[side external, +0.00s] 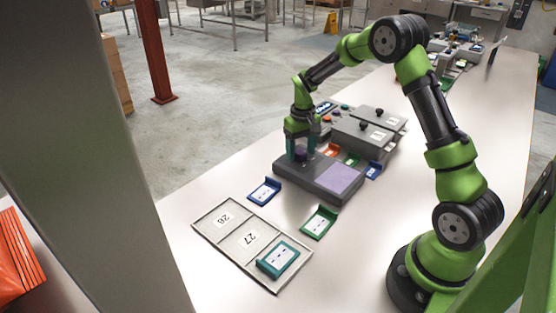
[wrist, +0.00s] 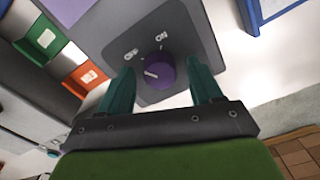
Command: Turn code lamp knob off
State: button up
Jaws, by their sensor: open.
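The code lamp knob (wrist: 159,72) is a round purple knob on a dark grey box (side external: 290,178), with OFF and ON printed beside it. Its pale pointer mark points left in the wrist view, roughly to the OFF side. The box also has a flat lilac panel (side external: 338,179). My gripper (wrist: 162,84) is open, with its teal fingers on either side of the knob and a visible gap at each side. In the side view my gripper (side external: 301,153) is low over the box's left part and partly hides the knob.
Behind the box is a grey unit with two lidded compartments (side external: 362,134). Orange, green and blue tagged holders (side external: 374,170) stand beside it. Blue (side external: 264,191) and green (side external: 319,222) holders lie in front. A numbered tray (side external: 222,242) holds a teal holder (side external: 278,259).

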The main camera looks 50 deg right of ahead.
aim_at(300, 151)
notch_tip(300, 151, up, 17)
dwell(0.4)
jog(key=shift+f, duration=0.1)
jog(key=s+a+r+t+y, duration=0.2)
jog(key=s+a+t, duration=0.5)
jog(key=s+a, duration=1.1)
jog(key=s+r, duration=0.1)
jog(key=s, duration=0.2)
jog(key=shift+r, duration=0.2)
jog(key=shift+a, duration=0.1)
